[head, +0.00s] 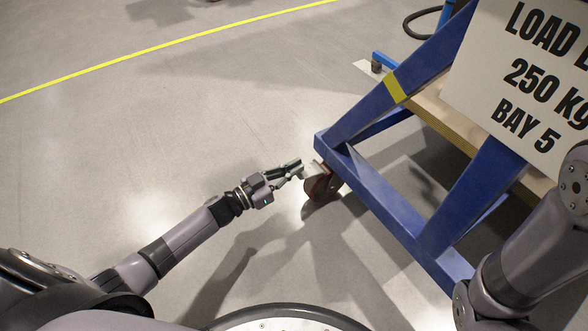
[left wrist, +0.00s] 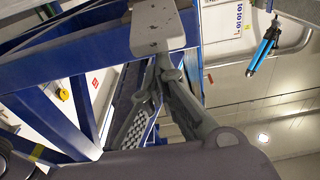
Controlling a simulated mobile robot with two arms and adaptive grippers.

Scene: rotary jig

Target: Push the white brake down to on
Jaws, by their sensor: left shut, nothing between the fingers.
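The white brake (head: 315,169) is a small pale pedal on the caster at the near left corner of the blue frame. My left gripper (head: 299,166) is shut and empty, with its fingertips right beside the brake. In the left wrist view, the closed fingers (left wrist: 162,66) lie just below a pale plate with two small holes, which looks like the brake (left wrist: 157,27). I cannot tell whether the fingertips touch it. The caster wheel (head: 320,187) is dark red and partly shadowed. My right gripper is out of view; only its arm shows at the right.
The blue jig frame (head: 385,200) fills the right side, with sloping beams and a low rail. A load sign (head: 535,85) hangs on it. The grey floor to the left is clear up to a yellow line (head: 170,49).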

